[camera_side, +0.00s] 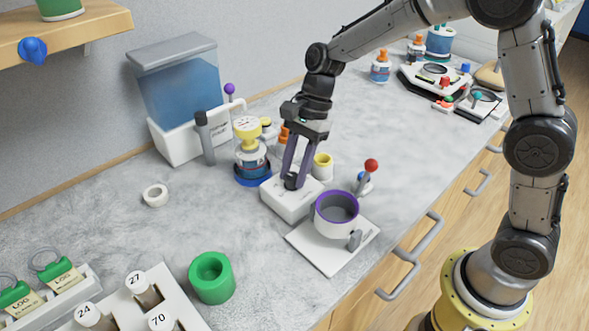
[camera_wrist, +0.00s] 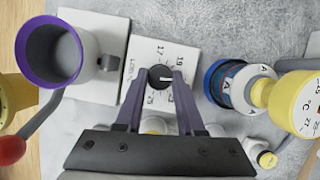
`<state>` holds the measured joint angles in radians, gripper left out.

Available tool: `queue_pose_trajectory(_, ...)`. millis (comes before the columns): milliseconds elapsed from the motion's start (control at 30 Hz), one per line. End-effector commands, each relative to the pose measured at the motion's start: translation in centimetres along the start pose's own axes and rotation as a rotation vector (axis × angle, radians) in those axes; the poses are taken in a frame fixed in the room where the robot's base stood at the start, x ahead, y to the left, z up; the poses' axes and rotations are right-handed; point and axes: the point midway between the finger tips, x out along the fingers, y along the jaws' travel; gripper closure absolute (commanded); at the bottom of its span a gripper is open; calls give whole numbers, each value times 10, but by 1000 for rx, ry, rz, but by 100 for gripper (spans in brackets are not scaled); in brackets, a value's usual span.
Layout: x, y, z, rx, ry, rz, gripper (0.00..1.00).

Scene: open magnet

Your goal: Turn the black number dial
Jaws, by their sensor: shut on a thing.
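The black number dial (camera_wrist: 160,76) sits on top of a white box with printed numbers (camera_wrist: 141,57). In the side view the white box (camera_side: 287,204) stands on the grey counter, and the dial is mostly hidden by the fingertips. My gripper (camera_side: 292,181) points down at the box, its two purple-grey fingers on the dial. In the wrist view my gripper (camera_wrist: 161,82) has one fingertip on each side of the dial, shut on it. A white pointer mark on the dial points right, between the printed 17 and 19 side and the lower numbers.
A purple-rimmed white cup (camera_side: 336,212) on a white plate stands close in front of the box. A yellow-topped jar (camera_side: 248,150) on a blue base is behind left.

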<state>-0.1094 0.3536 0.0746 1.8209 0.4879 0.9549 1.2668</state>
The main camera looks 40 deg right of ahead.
Motion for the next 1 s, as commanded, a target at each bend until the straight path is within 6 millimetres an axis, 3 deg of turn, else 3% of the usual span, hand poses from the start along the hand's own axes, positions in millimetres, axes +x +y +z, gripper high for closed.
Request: queue_pose_trajectory(1000,0,-6,3,-867,1,357,100)
